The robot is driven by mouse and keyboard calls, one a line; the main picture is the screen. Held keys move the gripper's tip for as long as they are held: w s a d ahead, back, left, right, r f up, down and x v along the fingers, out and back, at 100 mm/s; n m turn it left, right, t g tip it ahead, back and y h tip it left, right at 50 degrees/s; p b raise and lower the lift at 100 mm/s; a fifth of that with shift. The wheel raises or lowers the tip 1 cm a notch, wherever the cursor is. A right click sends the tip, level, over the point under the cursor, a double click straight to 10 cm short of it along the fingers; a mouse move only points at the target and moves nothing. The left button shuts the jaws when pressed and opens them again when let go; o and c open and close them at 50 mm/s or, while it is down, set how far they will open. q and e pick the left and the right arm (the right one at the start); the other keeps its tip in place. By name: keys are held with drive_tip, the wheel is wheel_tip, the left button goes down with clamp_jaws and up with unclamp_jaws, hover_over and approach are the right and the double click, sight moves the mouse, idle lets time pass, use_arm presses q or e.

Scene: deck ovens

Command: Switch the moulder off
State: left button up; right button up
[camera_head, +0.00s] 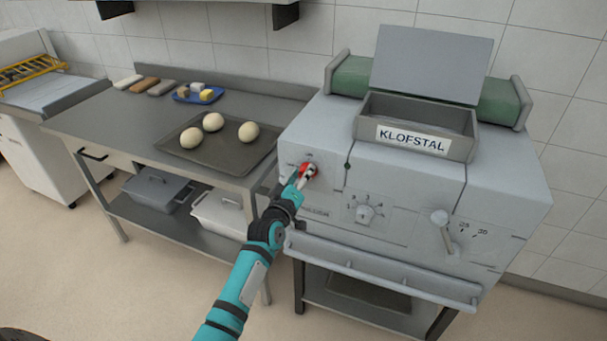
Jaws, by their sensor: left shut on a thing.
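The moulder (398,225) is a large grey machine labelled KLOFSTAL, at the right of the head view. A red switch (309,168) sits on the left of its front panel. My left gripper (303,176) is at the red switch, shut on it, with the fingers covering part of it. The switch's exact position and its markings are too small and too hidden to read. A round dial (365,214) and a lever (440,217) are further right on the panel. My right gripper is not in view.
A steel table (120,130) stands left of the moulder. On it is a dark tray (215,158) with dough balls, and a blue tray (187,99) with small blocks. Grey bins (152,190) stand on its lower shelf. A ledge (380,268) juts from the moulder's front, close to my left arm.

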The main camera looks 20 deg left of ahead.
use_arm(q)
drive_tip(key=shift+f+n, duration=0.1)
drive_tip(key=shift+n, duration=3.7)
drive_tip(key=o, duration=1.1)
drive_tip(key=shift+a, duration=0.1)
drive_tip(key=s, duration=1.2)
